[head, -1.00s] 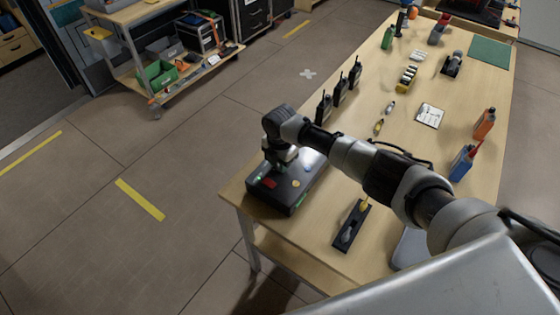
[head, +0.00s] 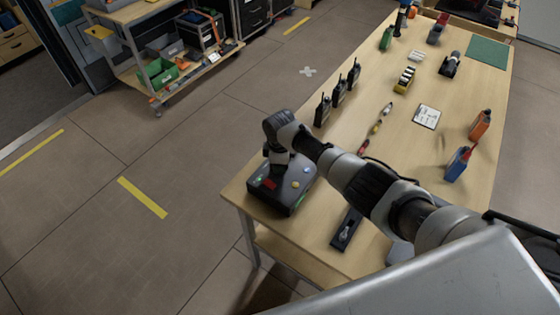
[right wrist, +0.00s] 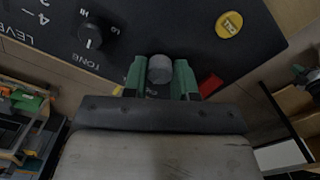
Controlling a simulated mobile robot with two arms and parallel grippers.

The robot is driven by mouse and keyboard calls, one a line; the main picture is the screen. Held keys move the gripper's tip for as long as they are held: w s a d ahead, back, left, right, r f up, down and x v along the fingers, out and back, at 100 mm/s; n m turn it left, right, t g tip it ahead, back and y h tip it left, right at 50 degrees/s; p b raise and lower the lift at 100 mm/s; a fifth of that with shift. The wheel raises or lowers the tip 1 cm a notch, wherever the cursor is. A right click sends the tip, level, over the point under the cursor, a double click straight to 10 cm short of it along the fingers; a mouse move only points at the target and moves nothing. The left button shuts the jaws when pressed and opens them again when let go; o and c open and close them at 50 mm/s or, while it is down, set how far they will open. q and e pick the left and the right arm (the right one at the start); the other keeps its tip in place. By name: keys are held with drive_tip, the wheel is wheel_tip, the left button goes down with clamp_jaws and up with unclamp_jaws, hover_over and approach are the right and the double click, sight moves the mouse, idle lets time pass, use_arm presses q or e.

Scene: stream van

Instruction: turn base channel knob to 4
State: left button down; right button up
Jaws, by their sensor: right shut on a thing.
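The base unit (head: 285,198) is a dark box near the table's left corner, with coloured buttons on top. My right gripper (head: 272,172) reaches down onto it from above. In the right wrist view, the green fingers of my right gripper (right wrist: 161,74) are shut on a round grey knob (right wrist: 160,68). No label or number beside this knob can be read, so its setting cannot be told. A black tone knob (right wrist: 90,36) with HI and LO marks sits to its left, beside part of a level scale. My left gripper is not in view.
A yellow button (right wrist: 229,25) and a red patch (right wrist: 210,84) lie near the fingers. Several black radios (head: 339,90) stand behind the unit. A dark holder (head: 347,229) lies under my right arm.

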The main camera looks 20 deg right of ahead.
drive_tip(key=m+p, duration=0.2)
drive_tip(key=m, duration=0.4)
drive_tip(key=shift+r, duration=0.15)
drive_tip(key=m+p, duration=0.1)
drive_tip(key=m, duration=0.4)
drive_tip(key=shift+m, duration=0.4)
drive_tip(key=shift+w, duration=0.1)
drive_tip(key=o, duration=0.9)
drive_tip(key=shift+o, duration=0.2)
wheel_tip(320, 180, up, 11)
drive_tip(key=shift+p, duration=0.45)
drive_tip(key=shift+f, duration=0.25)
